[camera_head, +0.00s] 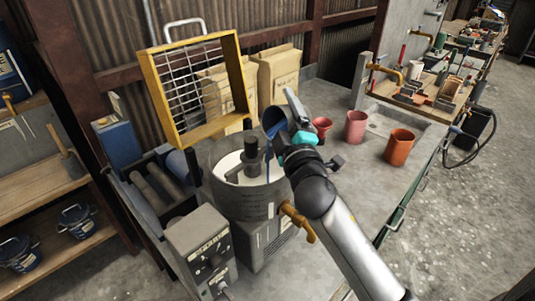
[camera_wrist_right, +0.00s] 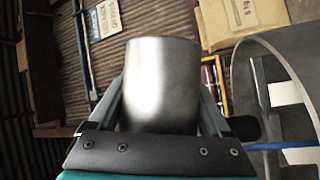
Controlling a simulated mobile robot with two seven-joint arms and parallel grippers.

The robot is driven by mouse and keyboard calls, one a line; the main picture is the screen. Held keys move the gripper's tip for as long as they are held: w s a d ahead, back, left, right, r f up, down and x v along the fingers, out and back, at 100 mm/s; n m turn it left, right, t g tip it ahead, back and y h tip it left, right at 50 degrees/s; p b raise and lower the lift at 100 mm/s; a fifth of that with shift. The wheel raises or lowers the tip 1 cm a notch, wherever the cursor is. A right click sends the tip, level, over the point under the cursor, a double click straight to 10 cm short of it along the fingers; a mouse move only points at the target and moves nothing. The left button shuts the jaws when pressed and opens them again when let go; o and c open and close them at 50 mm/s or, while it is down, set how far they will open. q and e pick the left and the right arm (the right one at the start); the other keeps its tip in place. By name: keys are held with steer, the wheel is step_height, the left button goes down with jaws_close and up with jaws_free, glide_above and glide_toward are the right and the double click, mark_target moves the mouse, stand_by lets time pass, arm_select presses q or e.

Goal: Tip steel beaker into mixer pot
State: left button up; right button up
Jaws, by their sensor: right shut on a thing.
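The steel beaker (camera_head: 277,121) is held tilted beside the mixer pot's upper right rim, with blue showing at its mouth. My right gripper (camera_head: 287,128) is shut around the beaker; in the right wrist view the beaker (camera_wrist_right: 160,85) sits between its two fingers. The mixer pot (camera_head: 245,205) is a grey drum with pale contents and a dark central stirrer (camera_head: 252,155). A thin blue stream (camera_head: 268,152) runs down from the beaker into the pot. Part of the pot's rim (camera_wrist_right: 238,75) shows at the right of the wrist view. My left gripper is out of view.
A yellow-framed sieve (camera_head: 155,90) stands behind the pot. Paper sacks (camera_head: 278,75) lean at the wall. Red, pink and orange cups (camera_head: 398,147) stand on the bench to the right. A control box (camera_head: 200,250) and a brass tap (camera_head: 298,222) are at the pot's front.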

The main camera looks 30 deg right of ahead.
stand_by(0.6)
steer(key=shift+a+f+n+t+b, duration=0.15)
steer(key=shift+n+t+b, duration=0.25)
steer(key=shift+n+b, duration=0.45)
steer(key=shift+b, duration=0.3)
steer(key=shift+s+a+f+n+t+y+b, duration=0.1)
steer(key=shift+a+f+n+t+y+b, duration=0.15)
steer(key=shift+n+b, duration=0.35)
steer(key=shift+r, duration=0.1)
stand_by(0.8)
steer(key=m+g+p, duration=0.1)
steer(key=m+p, duration=0.1)
steer(key=p, duration=0.2)
steer(key=d+r+m+g+p, duration=0.1)
steer(key=m+p, duration=0.1)
steer(key=p, duration=0.1)
steer(key=shift+r+m+p, duration=0.2)
steer(key=shift+m+p, duration=0.05)
steer(key=shift+p, duration=0.15)
steer(key=shift+w+d+m+g+h+p, duration=0.1)
steer(key=shift+w+m+g+h+p, duration=0.15)
steer(key=shift+h+p, duration=0.25)
steer(key=shift+f, duration=0.2)
